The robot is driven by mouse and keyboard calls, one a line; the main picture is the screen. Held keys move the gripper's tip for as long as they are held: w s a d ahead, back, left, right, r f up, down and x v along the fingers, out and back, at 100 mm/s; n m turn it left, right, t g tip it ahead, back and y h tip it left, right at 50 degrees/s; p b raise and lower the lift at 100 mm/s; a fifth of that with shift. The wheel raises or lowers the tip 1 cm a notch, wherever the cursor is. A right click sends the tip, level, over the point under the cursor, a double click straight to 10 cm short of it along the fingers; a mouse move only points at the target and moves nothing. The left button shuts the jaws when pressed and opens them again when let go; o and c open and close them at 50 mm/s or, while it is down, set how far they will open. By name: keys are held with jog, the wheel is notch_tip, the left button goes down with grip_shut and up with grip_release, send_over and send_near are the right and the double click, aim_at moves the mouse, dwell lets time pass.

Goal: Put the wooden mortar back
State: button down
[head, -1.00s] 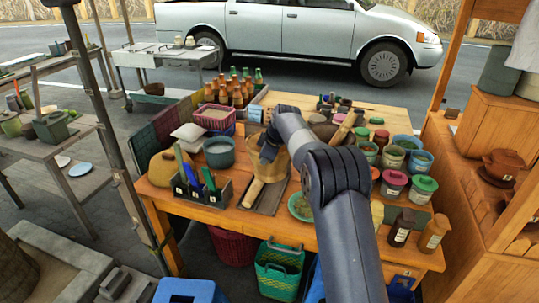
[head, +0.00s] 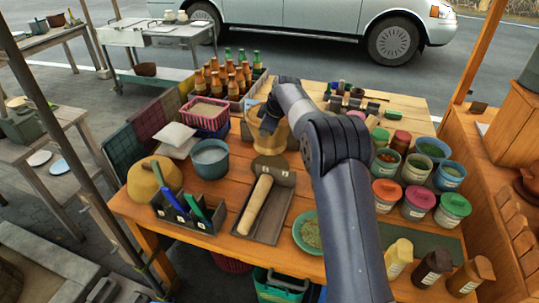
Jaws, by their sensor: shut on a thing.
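The wooden mortar (head: 250,118) is a tan vessel near the middle of the stall table, partly hidden by my gripper (head: 267,127) and arm. My gripper is shut on its side or rim; the fingertips are hard to make out. Below the mortar in the picture is a dark brown round patch (head: 270,163), a mat or a shadow, I cannot tell which. A wooden pestle (head: 255,204) lies in a dark open tray (head: 276,215) in front. Whether the mortar touches the table is unclear.
A blue-grey bowl (head: 209,158), a black box of blue and green items (head: 186,215) and a pink basket (head: 205,116) stand left. Bottles (head: 228,80) are behind. Lidded jars (head: 418,203) and a green plate of herbs (head: 308,234) are right.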

aim_at(266, 151)
jog(key=f+p, duration=0.2)
jog(key=f, duration=0.7)
jog(key=shift+w+f, duration=0.2)
jog(key=c, duration=2)
grip_release()
jog(key=shift+s+f, duration=0.1)
jog(key=shift+f, duration=0.25)
jog(key=shift+c, duration=0.2)
jog(key=o, duration=0.5)
jog(key=shift+r, duration=0.1)
jog(key=shift+c, duration=0.2)
jog(key=shift+r, duration=0.15)
jog(key=b+v, duration=0.2)
jog(key=v, duration=1)
jog(key=shift+s, duration=0.1)
